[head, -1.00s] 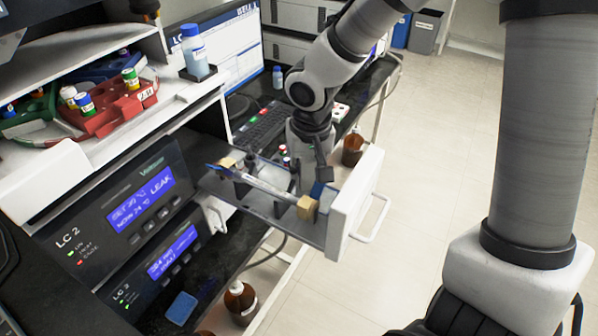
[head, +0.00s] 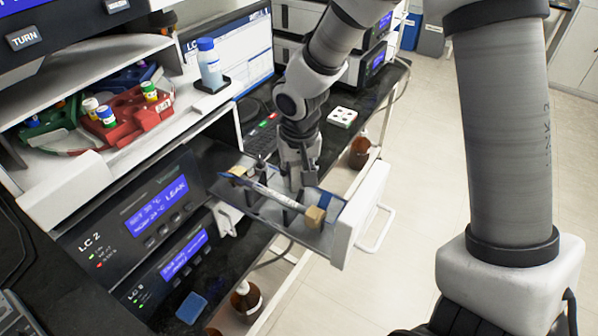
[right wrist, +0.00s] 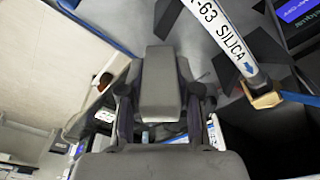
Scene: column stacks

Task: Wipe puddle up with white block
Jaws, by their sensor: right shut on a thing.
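My right gripper (head: 300,182) reaches down into the pulled-out drawer (head: 368,215), behind the labelled column (head: 270,192) that lies across it. In the right wrist view the gripper (right wrist: 160,110) is shut on a block (right wrist: 162,82), which looks grey in the shade; I take it for the white block. In the head view the block is mostly hidden by the fingers and column holders. I cannot tell whether it touches the drawer floor. No puddle shows clearly; the gripper and column cover part of the floor. My left gripper is not in view.
The column has tan end fittings (head: 315,216) and dark holders close to my gripper. A blue sponge (head: 191,307) lies on the dark bench below. A keyboard and screen (head: 233,45) are behind.

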